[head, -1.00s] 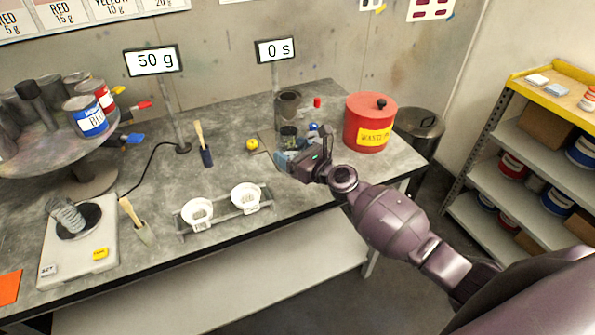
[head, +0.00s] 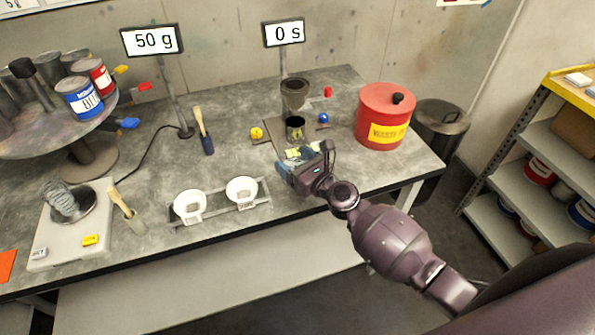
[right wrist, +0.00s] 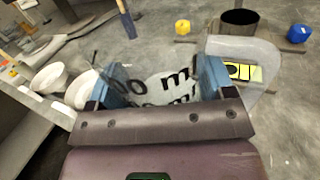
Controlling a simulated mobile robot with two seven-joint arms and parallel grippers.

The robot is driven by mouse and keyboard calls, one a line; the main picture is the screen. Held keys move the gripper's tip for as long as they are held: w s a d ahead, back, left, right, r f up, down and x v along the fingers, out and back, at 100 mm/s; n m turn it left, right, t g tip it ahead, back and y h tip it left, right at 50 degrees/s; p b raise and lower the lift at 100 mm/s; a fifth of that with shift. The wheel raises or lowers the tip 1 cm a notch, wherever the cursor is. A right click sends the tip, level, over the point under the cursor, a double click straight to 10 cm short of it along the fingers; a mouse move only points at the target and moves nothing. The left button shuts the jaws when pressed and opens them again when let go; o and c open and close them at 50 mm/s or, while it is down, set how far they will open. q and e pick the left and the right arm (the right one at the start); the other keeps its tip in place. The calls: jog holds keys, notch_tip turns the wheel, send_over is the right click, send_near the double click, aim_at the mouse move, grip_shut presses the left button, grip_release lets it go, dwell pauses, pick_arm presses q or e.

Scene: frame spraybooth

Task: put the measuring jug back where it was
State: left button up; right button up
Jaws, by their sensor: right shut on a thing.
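The measuring jug (right wrist: 165,88) is a translucent vessel with black markings and a pale handle on its right in the right wrist view. My right gripper (right wrist: 163,92) has its blue fingers on either side of it and is shut on it. In the head view my right gripper (head: 296,172) is over the table near the front edge, in front of the cup stand, and mostly hides the jug. I cannot tell whether the jug touches the table. My left gripper is not in view.
Behind my right gripper are a dark cup (head: 295,128) and a funnel-like cup (head: 295,92) above it. A red waste can (head: 383,115) stands to the right. Two white strainers (head: 189,206) sit in a rack to the left, near a scale (head: 75,240).

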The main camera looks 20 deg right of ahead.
jog(key=shift+a+f, duration=0.15)
jog(key=shift+a, duration=0.1)
jog(key=shift+s+d+f+b, duration=0.1)
jog(key=shift+f+b, duration=0.5)
jog(key=shift+b, duration=0.05)
notch_tip(320, 180, down, 3)
jog(key=b, duration=0.2)
jog(key=shift+r+b, duration=0.15)
jog(key=shift+b, duration=0.2)
jog(key=shift+f+b, duration=0.25)
jog(key=shift+b, duration=0.05)
jog(key=shift+r, duration=0.1)
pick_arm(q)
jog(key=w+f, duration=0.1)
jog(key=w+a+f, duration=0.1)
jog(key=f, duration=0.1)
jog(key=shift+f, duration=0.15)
pick_arm(e)
jog(key=shift+f, duration=0.2)
